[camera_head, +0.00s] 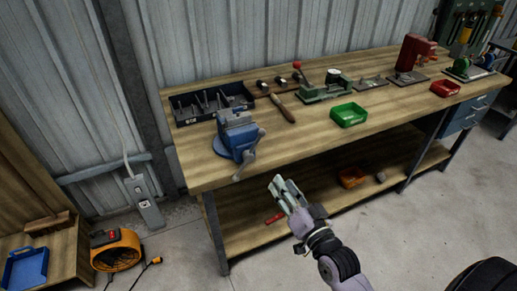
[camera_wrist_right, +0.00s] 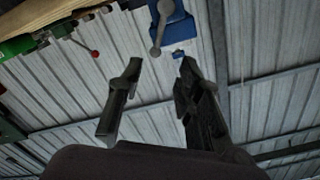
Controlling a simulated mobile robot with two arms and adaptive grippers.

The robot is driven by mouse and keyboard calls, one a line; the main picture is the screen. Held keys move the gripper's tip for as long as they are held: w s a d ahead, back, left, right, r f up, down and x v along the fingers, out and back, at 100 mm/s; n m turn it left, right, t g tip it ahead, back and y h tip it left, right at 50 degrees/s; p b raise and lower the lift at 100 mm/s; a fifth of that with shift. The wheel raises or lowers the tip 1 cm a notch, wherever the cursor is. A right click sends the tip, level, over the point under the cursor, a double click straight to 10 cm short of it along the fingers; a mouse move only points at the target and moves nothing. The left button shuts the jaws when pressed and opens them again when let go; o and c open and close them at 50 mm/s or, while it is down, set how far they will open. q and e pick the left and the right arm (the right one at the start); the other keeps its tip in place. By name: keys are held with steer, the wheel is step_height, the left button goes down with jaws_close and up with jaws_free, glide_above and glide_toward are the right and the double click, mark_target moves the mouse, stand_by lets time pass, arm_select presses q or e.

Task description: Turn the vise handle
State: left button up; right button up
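The blue vise (camera_head: 237,132) is mounted at the near left corner of the wooden workbench (camera_head: 310,132). Its grey handle (camera_head: 246,162) hangs slanted at the front of the vise, past the bench edge. My right gripper (camera_head: 280,183) is in front of the bench, to the right of the handle and apart from it. In the right wrist view, my right gripper (camera_wrist_right: 160,66) has its two fingers spread with nothing between them. The vise (camera_wrist_right: 174,24) and its handle (camera_wrist_right: 158,32) show beyond the fingertips there. My left gripper is not in view.
A black bin tray (camera_head: 212,103), hammers (camera_head: 281,106), a green bin (camera_head: 348,115) and a green clamp tool (camera_head: 325,91) lie on the bench. An orange bin (camera_head: 351,176) sits on the lower shelf. An orange fan (camera_head: 116,250) stands on the floor at left.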

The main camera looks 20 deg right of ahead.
mark_target(257, 146)
steer(key=w, duration=0.5)
steer(key=w+p, duration=0.1)
steer(key=w, duration=0.5)
steer(key=w+p, duration=0.1)
steer(key=w, duration=0.4)
steer(key=shift+w+a+f, duration=0.1)
steer(key=shift+w+a, duration=0.2)
steer(key=shift+w, duration=0.05)
steer(key=shift+c, duration=0.6)
jaws_close()
